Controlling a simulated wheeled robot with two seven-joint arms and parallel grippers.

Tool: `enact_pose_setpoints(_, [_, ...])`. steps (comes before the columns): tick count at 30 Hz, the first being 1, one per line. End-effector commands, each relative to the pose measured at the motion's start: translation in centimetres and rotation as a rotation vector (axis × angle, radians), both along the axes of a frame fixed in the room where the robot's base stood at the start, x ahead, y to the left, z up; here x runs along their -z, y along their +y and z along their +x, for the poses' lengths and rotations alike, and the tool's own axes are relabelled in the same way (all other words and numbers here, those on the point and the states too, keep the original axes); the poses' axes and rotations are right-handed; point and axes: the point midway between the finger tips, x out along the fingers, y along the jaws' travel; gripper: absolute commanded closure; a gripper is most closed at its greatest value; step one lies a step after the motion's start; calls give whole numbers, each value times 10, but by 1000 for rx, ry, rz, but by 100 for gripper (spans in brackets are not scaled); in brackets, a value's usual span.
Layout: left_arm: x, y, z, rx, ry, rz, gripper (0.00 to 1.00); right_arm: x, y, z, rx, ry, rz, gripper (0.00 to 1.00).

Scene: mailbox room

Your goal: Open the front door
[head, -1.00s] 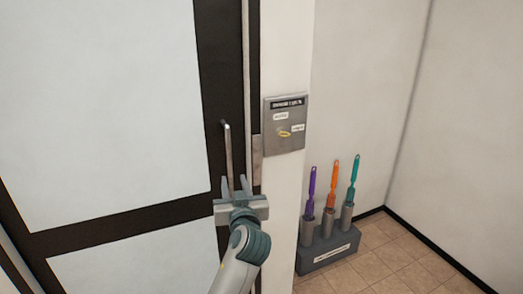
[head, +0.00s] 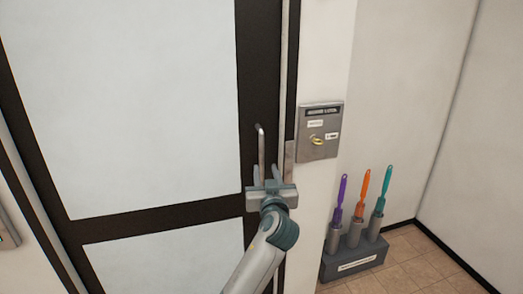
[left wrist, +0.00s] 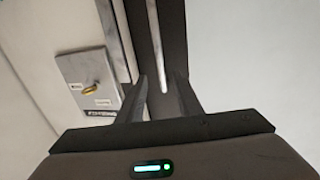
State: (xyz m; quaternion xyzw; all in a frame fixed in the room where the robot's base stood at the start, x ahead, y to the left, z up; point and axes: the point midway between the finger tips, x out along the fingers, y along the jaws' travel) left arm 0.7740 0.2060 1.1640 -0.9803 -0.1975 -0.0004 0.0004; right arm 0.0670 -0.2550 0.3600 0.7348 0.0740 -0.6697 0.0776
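The front door (head: 140,90) has large pale panes in a dark frame and looks shut in the head view. Its slim metal bar handle (head: 261,145) stands upright on the dark right stile. My left gripper (head: 268,172) is at the handle's lower part, with its two fingers apart. In the left wrist view the handle (left wrist: 154,45) runs down between the open fingers (left wrist: 163,85). I cannot tell whether either finger touches it. My right gripper is in neither view.
A metal wall plate (head: 318,145) with a yellow ring-like piece and labels is right of the door. Below it, a grey holder (head: 352,262) with purple, orange and teal handled tools stands on the tiled floor. Another panel (head: 6,230) shows at the far left.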

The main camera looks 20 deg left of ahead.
Motion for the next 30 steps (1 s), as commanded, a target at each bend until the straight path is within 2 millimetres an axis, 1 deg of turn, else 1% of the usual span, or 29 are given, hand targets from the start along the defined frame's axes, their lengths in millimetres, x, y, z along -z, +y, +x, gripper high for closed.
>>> enact_pose_setpoints(1, [-4, 5, 8, -2, 1, 3, 68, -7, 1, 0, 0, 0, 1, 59])
enact_pose_setpoints(6, [-4, 16, 35, -2, 2, 3, 68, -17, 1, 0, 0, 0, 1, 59])
enact_pose_setpoints(18, [-3, 39, 90, -2, 3, 2, 68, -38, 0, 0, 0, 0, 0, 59])
enact_pose_setpoints(24, [-1, 46, 109, -1, 2, 1, 68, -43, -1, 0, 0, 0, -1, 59])
enact_pose_setpoints(30, [0, 49, 117, 0, 1, 0, 68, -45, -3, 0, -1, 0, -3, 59])
